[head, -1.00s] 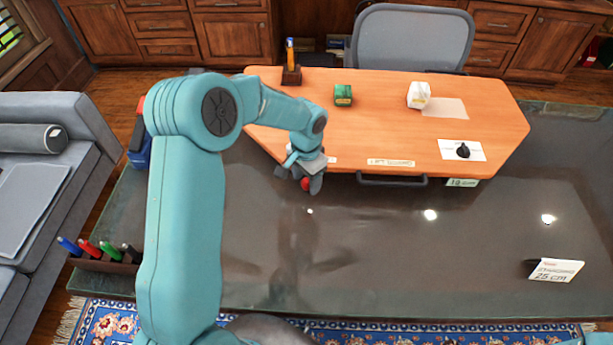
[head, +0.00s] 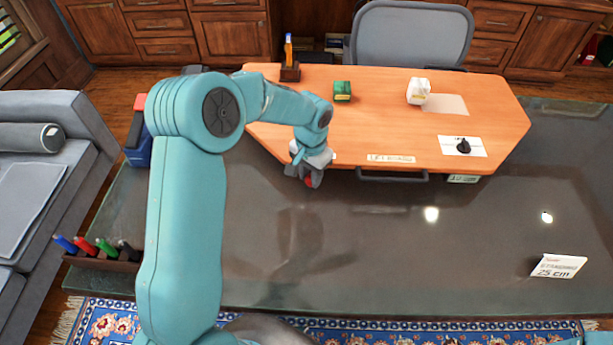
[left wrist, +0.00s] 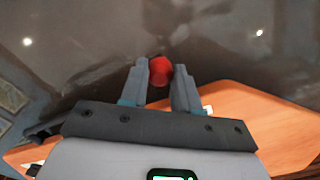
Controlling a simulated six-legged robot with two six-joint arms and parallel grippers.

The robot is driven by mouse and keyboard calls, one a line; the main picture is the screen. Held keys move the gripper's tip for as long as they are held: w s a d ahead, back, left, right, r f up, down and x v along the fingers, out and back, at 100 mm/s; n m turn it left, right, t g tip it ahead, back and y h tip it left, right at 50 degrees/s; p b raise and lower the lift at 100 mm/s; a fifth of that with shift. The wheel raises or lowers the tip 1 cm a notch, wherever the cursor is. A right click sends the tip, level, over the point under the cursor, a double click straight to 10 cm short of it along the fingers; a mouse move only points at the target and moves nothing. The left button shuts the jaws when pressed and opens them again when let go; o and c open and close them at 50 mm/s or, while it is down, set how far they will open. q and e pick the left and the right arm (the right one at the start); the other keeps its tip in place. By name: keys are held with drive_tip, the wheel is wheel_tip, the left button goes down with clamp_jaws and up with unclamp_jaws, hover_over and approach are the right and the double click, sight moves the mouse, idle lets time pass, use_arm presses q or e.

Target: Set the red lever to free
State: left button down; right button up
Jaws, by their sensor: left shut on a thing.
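The red lever shows as a round red knob (left wrist: 161,70) between my left fingers in the left wrist view. In the head view only a little of the red knob (head: 309,181) shows below the fingers. My left gripper (head: 308,176) is shut on the knob at the front left edge of the orange board (head: 400,125); it fills the middle of the left wrist view (left wrist: 160,80). The lever's shaft and any markings beside it are hidden by the gripper. My right gripper is not in view.
A 25 cm sign (head: 558,266) stands on the dark glass table (head: 400,260).

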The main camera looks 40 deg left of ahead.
use_arm(q)
drive_tip(key=shift+w+d+n+b, duration=0.45)
drive_tip(key=shift+w+n, duration=0.2)
drive_tip(key=shift+n, duration=0.4)
drive_tip(key=shift+w+d+n+b, duration=0.35)
drive_tip(key=shift+w+n+b, duration=0.2)
drive_tip(key=shift+n, duration=0.55)
drive_tip(key=shift+w+d+n+b, duration=0.45)
drive_tip(key=shift+w+n, duration=0.25)
drive_tip(key=shift+n, duration=0.35)
drive_tip(key=shift+w+r, duration=0.1)
drive_tip(key=c, duration=0.8)
unclamp_jaws()
wheel_tip(320, 180, up, 16)
drive_tip(key=shift+p, duration=0.4)
